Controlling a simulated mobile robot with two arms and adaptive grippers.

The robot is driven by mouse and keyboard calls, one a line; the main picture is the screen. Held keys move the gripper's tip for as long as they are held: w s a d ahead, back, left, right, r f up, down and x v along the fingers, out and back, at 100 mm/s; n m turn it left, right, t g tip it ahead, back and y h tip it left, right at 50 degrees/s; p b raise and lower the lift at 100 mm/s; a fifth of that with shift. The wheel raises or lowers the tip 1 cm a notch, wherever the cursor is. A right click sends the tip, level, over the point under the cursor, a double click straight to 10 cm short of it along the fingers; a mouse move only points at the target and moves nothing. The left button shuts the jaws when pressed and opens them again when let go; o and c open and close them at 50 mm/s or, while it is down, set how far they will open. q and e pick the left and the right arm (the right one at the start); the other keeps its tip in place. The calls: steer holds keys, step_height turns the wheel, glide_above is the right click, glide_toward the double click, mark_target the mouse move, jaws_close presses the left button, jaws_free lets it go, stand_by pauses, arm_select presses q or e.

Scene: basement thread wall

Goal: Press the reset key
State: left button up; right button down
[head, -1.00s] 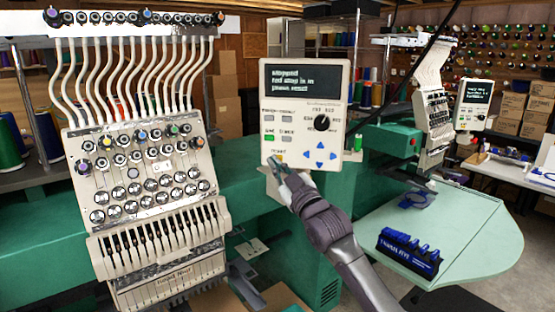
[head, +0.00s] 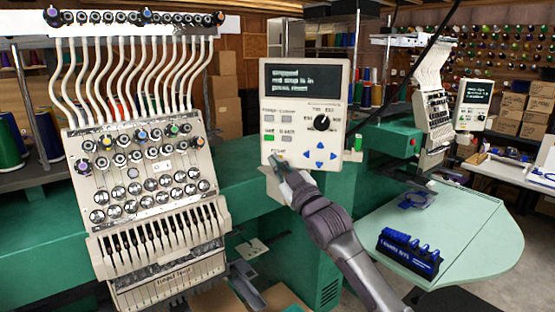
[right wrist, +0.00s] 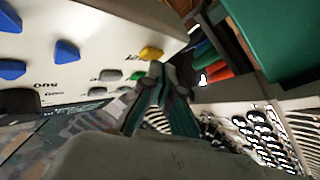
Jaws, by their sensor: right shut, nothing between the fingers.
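The control panel (head: 305,118) is a pale box with a dark screen reading about "stopped, red stop is in, press reset". The reset key, at its lower left under a small label, is mostly hidden by my right gripper (head: 279,163) in the head view. In the right wrist view the yellow key (right wrist: 150,53) shows just beyond the closed fingertips (right wrist: 156,70). The fingers are shut and empty, very close to the key; I cannot tell if they touch it. My left gripper is not in view.
Blue arrow keys (head: 320,153), a black dial (head: 322,122) and a green key (head: 269,138) sit near on the panel. The embroidery head (head: 140,170) stands left. A pale green table (head: 470,225) with a blue rack (head: 408,254) is at right.

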steer(key=shift+w+d, duration=0.1)
steer(key=shift+w, duration=0.35)
stand_by(0.3)
steer(key=shift+s, duration=0.1)
steer(key=shift+s+a, duration=0.2)
steer(key=shift+s, duration=0.6)
steer(key=shift+p, duration=0.3)
steer(key=s+p, duration=0.1)
steer(key=s, duration=0.1)
steer(key=s+a+p, duration=0.1)
steer(key=s, duration=0.1)
steer(key=shift+s+a, duration=0.1)
steer(key=shift+s, duration=0.3)
steer(key=shift+f, duration=0.15)
